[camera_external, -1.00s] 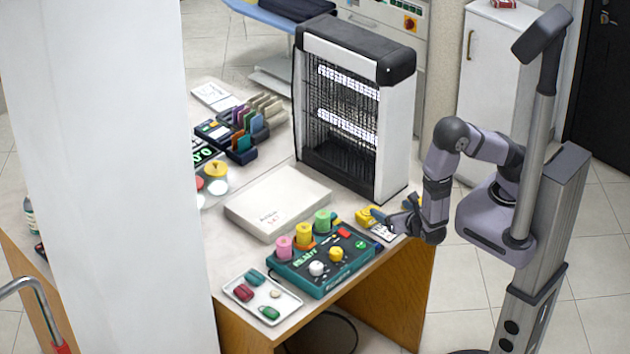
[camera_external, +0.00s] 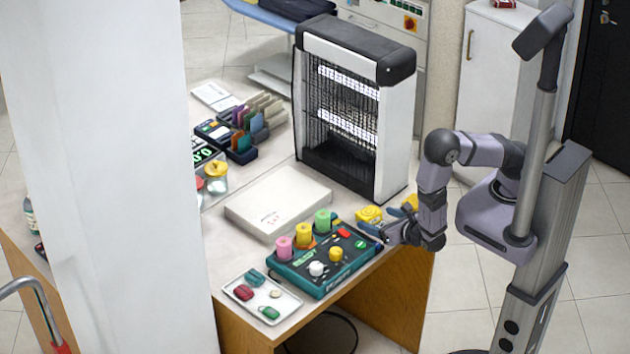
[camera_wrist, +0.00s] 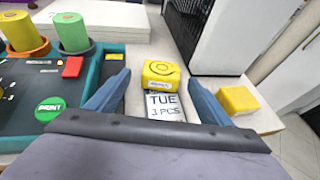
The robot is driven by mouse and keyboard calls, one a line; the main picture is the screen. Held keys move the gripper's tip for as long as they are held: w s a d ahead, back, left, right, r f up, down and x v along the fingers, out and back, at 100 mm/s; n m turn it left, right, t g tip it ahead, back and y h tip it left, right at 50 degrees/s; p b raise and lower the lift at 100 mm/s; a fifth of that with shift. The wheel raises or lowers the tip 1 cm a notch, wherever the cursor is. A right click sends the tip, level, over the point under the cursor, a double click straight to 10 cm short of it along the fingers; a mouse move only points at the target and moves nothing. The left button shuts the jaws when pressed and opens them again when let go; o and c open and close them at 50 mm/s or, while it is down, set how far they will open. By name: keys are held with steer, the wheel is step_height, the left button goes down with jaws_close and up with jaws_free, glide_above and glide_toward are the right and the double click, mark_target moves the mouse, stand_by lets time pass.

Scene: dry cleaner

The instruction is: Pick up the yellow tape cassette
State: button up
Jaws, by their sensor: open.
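My gripper (camera_wrist: 157,92) is open and empty, with one blue finger to each side of a white card (camera_wrist: 166,107) reading "TUE 3 PCS" in front of the cassette. In the external view my gripper (camera_external: 389,220) is low over the counter, in front of and right of the cassette.
A second, plain yellow block (camera_wrist: 238,99) lies right of my right finger. A teal device (camera_external: 323,262) with coloured rolls and knobs stands close on the left. A tall heater-like appliance (camera_external: 397,130) stands behind. A white flat box (camera_external: 277,200) lies farther left.

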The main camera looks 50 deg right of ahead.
mark_target(374, 217)
steer(key=shift+p+x, duration=0.65)
steer(key=shift+x, duration=1.5)
steer(key=shift+d, duration=0.15)
steer(key=c, duration=1.1)
